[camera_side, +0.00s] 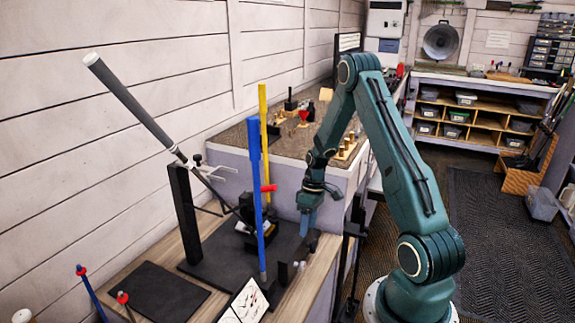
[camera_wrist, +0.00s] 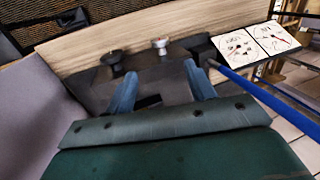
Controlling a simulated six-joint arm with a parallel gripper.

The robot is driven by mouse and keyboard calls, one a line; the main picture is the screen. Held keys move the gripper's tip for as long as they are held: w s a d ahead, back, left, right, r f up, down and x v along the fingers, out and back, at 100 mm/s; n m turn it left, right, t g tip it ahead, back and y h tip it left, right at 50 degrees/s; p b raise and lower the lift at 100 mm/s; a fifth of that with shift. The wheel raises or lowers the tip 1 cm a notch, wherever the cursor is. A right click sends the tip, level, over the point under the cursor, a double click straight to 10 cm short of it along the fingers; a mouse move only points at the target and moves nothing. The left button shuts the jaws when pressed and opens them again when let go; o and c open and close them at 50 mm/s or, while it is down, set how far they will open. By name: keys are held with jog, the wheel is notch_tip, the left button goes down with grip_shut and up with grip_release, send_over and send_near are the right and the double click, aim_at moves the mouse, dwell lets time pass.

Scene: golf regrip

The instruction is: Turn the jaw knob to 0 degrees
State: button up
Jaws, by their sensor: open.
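My gripper (camera_side: 307,222) points down above the right edge of the dark base plate (camera_side: 222,226). In the wrist view its two blue fingers (camera_wrist: 160,88) are apart with nothing between them. Beyond the fingertips stand a dark round knob (camera_wrist: 113,60) and a silver-topped knob (camera_wrist: 160,45), both apart from the fingers. I cannot tell which is the jaw knob or read its angle. A golf club with a grey grip (camera_side: 130,104) slants across a black upright (camera_side: 186,213), its lower end near a dark clamp-like device.
A blue pole (camera_side: 256,200) and a yellow pole (camera_side: 264,140) stand close left of my gripper; the blue pole (camera_wrist: 270,100) also shows in the wrist view. Small parts crowd the back bench (camera_side: 285,143).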

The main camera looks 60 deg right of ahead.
aim_at(303, 262)
jog(key=shift+f, duration=0.1)
jog(key=shift+x, duration=6.85)
jog(key=shift+a, duration=0.1)
jog(key=c, duration=0.9)
